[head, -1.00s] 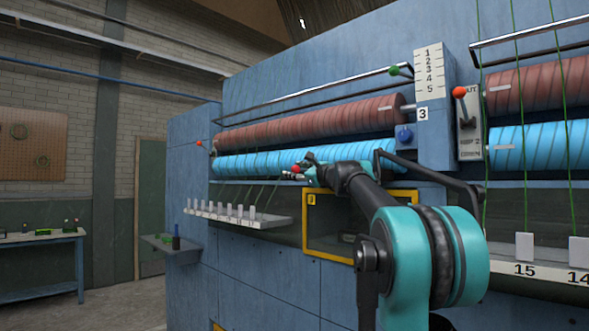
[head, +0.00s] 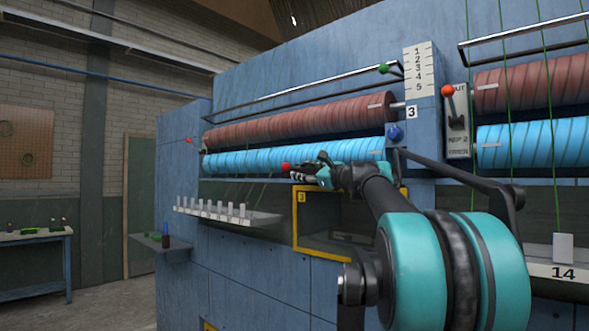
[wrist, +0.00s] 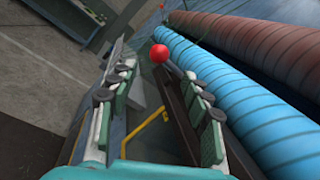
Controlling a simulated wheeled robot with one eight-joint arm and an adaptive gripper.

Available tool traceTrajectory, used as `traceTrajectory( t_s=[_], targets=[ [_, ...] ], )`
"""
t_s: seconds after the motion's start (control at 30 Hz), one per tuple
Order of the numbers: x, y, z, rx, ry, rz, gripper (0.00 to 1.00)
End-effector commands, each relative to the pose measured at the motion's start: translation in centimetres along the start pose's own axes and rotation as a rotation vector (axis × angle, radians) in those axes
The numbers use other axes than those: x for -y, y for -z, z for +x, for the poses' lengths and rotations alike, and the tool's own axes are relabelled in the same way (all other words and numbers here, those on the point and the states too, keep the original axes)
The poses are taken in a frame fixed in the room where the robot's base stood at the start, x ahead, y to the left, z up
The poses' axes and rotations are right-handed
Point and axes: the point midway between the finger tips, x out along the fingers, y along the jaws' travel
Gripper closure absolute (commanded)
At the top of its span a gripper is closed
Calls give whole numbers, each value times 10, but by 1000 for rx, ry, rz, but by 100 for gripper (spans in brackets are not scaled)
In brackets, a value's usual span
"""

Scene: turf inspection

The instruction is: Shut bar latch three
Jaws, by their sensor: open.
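A red ball knob (head: 286,167) sits at the end of a dark bar, in front of the blue roller and above the yellow-framed opening marked 3 (head: 296,225). In the wrist view the knob (wrist: 160,53) shows just beyond my fingertips, and its dark bar (wrist: 178,100) runs back between the fingers, close along the right one. My gripper (head: 303,172) is open around the bar, with a gap on the left finger's side. It also shows in the wrist view (wrist: 157,75). Whether the right finger touches the bar I cannot tell. In the head view my gripper hides most of the bar.
The blue roller (head: 300,155) and brown roller (head: 300,121) lie close behind and right of my gripper. A shelf with white pegs (head: 228,215) juts out at left. A lever with a red knob (head: 449,92) stands at right. Floor at left is clear before a bench (head: 38,237).

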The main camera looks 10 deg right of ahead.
Motion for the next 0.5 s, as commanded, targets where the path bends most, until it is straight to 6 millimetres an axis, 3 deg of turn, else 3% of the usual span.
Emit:
traceTrajectory(
  t_s=[0.2, 0.5],
  targets=[
    [1, 0, -20, 0, 1, 1, 51],
    [0, 0, -22, 0, 1, 0, 51]
  ],
)
